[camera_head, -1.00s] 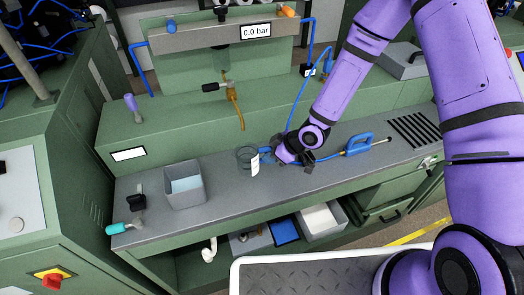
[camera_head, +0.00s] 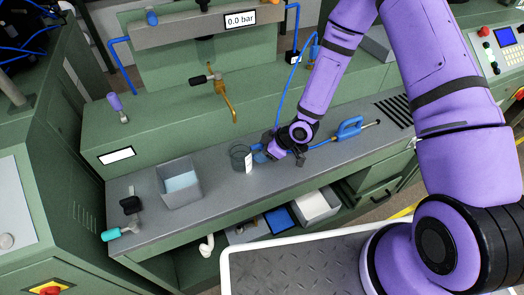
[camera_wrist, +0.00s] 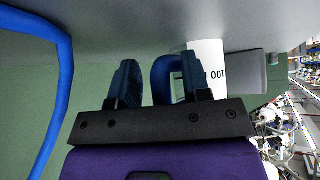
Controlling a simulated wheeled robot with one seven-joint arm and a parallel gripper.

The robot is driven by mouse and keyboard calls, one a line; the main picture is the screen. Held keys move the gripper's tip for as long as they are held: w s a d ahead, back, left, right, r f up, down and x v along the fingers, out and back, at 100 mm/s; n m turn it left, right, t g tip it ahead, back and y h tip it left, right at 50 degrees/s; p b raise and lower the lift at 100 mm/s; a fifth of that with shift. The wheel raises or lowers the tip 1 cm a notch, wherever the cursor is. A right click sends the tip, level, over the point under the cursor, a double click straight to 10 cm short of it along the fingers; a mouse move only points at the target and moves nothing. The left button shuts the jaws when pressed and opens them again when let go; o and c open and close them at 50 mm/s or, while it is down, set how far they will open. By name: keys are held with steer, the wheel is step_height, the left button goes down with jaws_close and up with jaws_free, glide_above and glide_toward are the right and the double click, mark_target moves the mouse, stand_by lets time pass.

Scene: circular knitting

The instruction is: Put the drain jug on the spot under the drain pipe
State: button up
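The drain jug (camera_head: 240,157) is a clear cup with a white label and a blue handle. In the head view it is upright at the worktop, just below and slightly right of the brass drain pipe's (camera_head: 228,103) tip. I cannot tell if it touches the surface. My gripper (camera_head: 268,153) is at its right, by the handle. In the wrist view, the blue handle (camera_wrist: 163,78) shows between my fingers (camera_wrist: 160,85), close to the right one, with a gap at the left one. The fingers look open around it. No marked spot is visible under the pipe.
A grey open bin (camera_head: 179,184) stands left of the jug on the grey worktop (camera_head: 215,190). A blue hose (camera_head: 284,95) hangs behind my gripper.

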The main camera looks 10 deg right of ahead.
steer(key=shift+r, duration=0.2)
steer(key=v, duration=1.2)
steer(key=shift+d, duration=0.15)
steer(key=s+d+r+m+t+h, duration=0.1)
steer(key=d+r+m+h, duration=0.35)
steer(key=r, duration=0.75)
steer(key=d+r+m+t+h, duration=0.2)
steer(key=d+r+h, duration=0.3)
steer(key=d+r, duration=0.55)
steer(key=s+r+m, duration=0.4)
steer(key=s+r, duration=0.4)
steer(key=s, duration=0.2)
steer(key=s+a+r+m+y, duration=0.1)
steer(key=s+r+m, duration=0.3)
steer(key=s+r, duration=0.4)
steer(key=s, duration=0.3)
steer(key=shift+r+y, duration=0.1)
steer(key=shift+y, duration=0.15)
